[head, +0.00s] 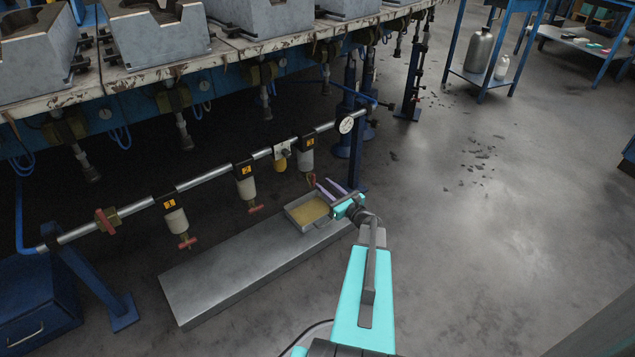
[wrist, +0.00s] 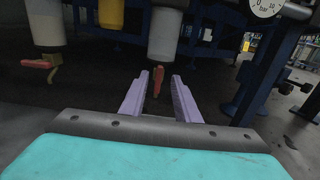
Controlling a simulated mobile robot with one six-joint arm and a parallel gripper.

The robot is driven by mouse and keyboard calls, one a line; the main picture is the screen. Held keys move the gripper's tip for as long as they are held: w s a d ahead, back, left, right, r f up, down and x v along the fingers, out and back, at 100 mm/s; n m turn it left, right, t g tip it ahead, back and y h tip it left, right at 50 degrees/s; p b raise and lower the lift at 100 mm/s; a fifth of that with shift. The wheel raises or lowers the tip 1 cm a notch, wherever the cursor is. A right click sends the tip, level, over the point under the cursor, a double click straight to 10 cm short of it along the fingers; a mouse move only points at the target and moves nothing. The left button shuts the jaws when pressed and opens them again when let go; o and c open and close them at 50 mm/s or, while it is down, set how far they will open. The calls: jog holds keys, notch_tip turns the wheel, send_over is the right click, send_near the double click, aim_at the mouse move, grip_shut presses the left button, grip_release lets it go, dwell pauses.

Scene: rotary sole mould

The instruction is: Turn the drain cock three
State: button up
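Three white filter bowls hang from the grey pipe in the head view, each with a red drain cock below: left (head: 187,242), middle (head: 256,208) and right (head: 311,178). My gripper (head: 328,188) is beside the right cock. In the wrist view my gripper (wrist: 160,78) is open, its two lilac fingers apart. The right cock's red handle (wrist: 158,82) shows between the fingertips, below the right bowl (wrist: 164,35). I cannot tell whether it touches either finger. Another red cock (wrist: 37,64) is at left.
A shallow tray of yellowish liquid (head: 289,211) stands on a grey metal plinth (head: 230,270), below my gripper. A yellow-bodied unit (head: 281,163) and a pressure gauge (head: 346,125) sit on the pipe. Blue posts (head: 357,150) stand close right. The floor at right is mostly clear.

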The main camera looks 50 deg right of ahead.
aim_at(312, 179)
jog(key=shift+w+d+b, duration=0.25)
jog(key=shift+w, duration=1.1)
jog(key=shift+w+d+b, duration=0.2)
jog(key=shift+w+b, duration=0.05)
jog(key=shift+w, duration=1.1)
jog(key=shift+c, duration=0.2)
grip_shut()
